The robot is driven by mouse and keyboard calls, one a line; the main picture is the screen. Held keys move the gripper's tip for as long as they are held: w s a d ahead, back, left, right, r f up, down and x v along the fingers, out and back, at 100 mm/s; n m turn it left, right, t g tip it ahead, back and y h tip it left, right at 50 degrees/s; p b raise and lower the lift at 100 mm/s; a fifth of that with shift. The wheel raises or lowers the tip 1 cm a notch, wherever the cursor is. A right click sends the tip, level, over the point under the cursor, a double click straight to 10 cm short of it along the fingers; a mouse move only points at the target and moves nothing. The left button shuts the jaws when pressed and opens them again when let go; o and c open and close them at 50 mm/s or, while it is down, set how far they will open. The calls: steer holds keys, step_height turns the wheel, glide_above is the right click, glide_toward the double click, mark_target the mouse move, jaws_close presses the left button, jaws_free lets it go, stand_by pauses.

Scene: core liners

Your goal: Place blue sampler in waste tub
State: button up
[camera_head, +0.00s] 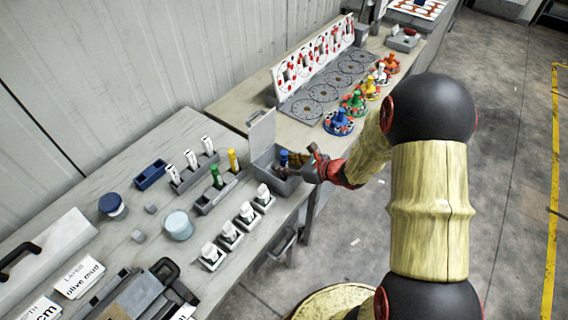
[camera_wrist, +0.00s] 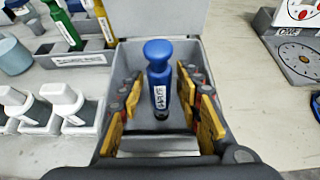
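The blue sampler (camera_wrist: 158,85) stands upright inside the grey waste tub (camera_wrist: 165,20), with a white label on its body. It also shows in the head view (camera_head: 284,156), partly hidden by the tub wall and my gripper. The tub has its lid raised (camera_head: 262,130) and sits at the table's front edge. My gripper (camera_wrist: 160,112) reaches in over the tub's front side. Its yellow-padded fingers are spread on either side of the sampler, with a visible gap on each side. The sampler's base and the tub floor are partly hidden.
A green sampler (camera_head: 216,176) and a yellow one (camera_head: 233,160) stand in a grey rack left of the tub. Several white-capped bottles (camera_head: 246,212) stand in holders along the front edge. Colored round stands (camera_head: 338,122) line the far table at right.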

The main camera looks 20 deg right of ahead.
steer(key=shift+r, duration=0.25)
steer(key=p+v, duration=0.3)
steer(key=v, duration=0.9)
steer(key=s+a+r+n+g, duration=0.6)
steer(key=s+a+r+n, duration=0.65)
steer(key=n, duration=0.45)
steer(key=s+d+r+n+t+h, duration=0.1)
steer(key=s+d+r+n+h, duration=0.4)
steer(key=n, duration=0.6)
steer(key=s+r+h, duration=0.2)
steer(key=s+r, duration=0.1)
steer(key=shift+d+r+n+t, duration=0.2)
steer(key=shift+r+n+t, duration=0.05)
steer(key=shift+n+t, duration=0.15)
steer(key=shift+s, duration=0.1)
